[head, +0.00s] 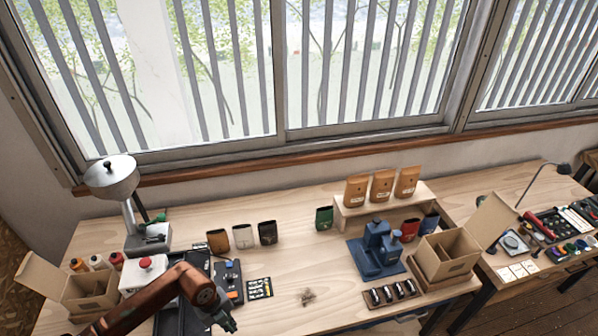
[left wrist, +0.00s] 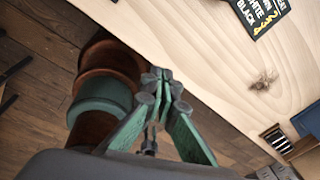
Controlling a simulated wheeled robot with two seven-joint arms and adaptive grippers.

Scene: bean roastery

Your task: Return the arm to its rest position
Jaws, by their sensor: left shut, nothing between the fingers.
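My left arm comes in from the lower left of the head view, brown-red with a dark green gripper (head: 228,322) at its end, near the front edge of the wooden table (head: 330,270). In the left wrist view the green fingers of my left gripper (left wrist: 163,80) meet at their tips, with nothing between them. They point past the table's front edge, with wooden floor below. My right gripper is not in view.
An open cardboard box (head: 445,257) and a blue machine (head: 377,247) stand right. The table's middle is mostly clear.

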